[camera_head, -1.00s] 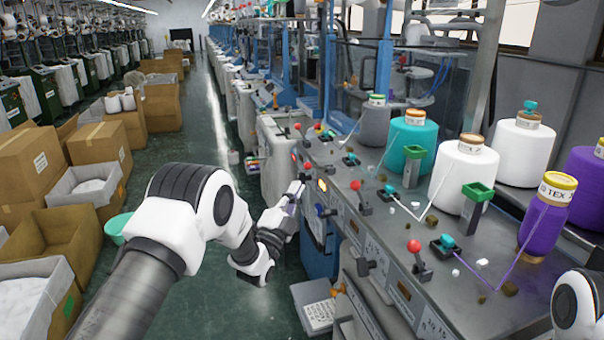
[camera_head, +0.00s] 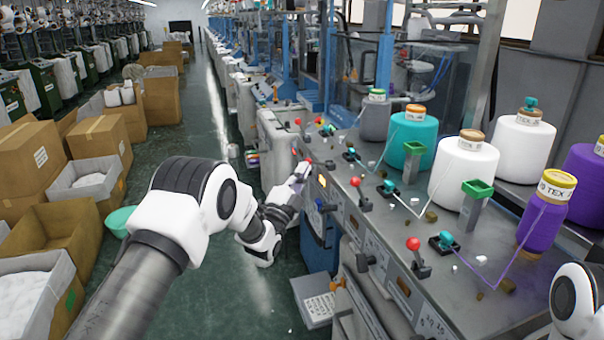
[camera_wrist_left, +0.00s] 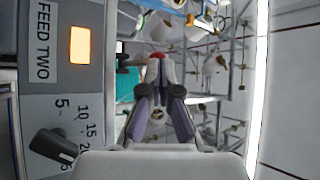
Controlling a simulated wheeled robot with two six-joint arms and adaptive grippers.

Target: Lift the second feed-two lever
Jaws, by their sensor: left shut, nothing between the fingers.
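My left gripper (camera_head: 304,168) is shut and empty, at the front edge of the machine beside the panel with a lit orange lamp (camera_head: 322,181). In the left wrist view its closed fingertips (camera_wrist_left: 157,72) point at a red knob (camera_wrist_left: 158,55) just beyond them. I cannot tell whether they touch it. The wrist view also shows the panel label FEED TWO (camera_wrist_left: 45,42) and the lit lamp (camera_wrist_left: 80,45). The lever under the red knob is mostly hidden by the fingers. My right gripper is out of view.
Nearer red-knobbed levers (camera_head: 413,245) and (camera_head: 357,183) stand along the machine top (camera_head: 385,222). A black dial (camera_wrist_left: 52,147) sits below the label. Yarn cones, including a purple one (camera_head: 543,215), stand at right.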

